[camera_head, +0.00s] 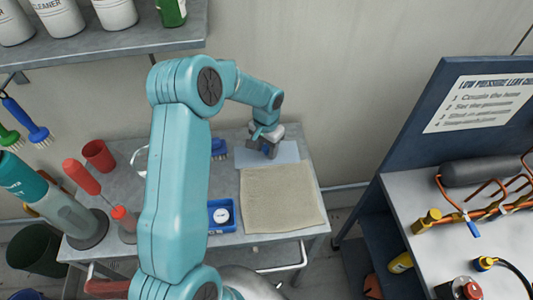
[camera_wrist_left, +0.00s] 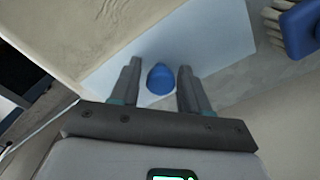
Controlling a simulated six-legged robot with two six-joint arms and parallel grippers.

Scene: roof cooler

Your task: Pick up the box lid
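A flat pale blue panel, which looks like the box lid (camera_head: 287,153), lies at the back of the grey table, beside a beige cloth. It also shows in the left wrist view (camera_wrist_left: 219,42). A rounded blue knob (camera_wrist_left: 160,79) stands on it. My left gripper (camera_head: 268,150) is over the panel, pointing down. In the left wrist view its two fingers (camera_wrist_left: 159,68) are apart, one on each side of the knob, with narrow gaps visible. In the head view the gripper hides the knob. My right gripper is not in view.
The beige cloth (camera_head: 280,198) lies in front of the panel. A blue tray (camera_head: 213,226) with a white disc is left of the cloth. A blue brush (camera_head: 219,147) lies close left of the gripper. A red cup (camera_head: 98,155) stands at far left.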

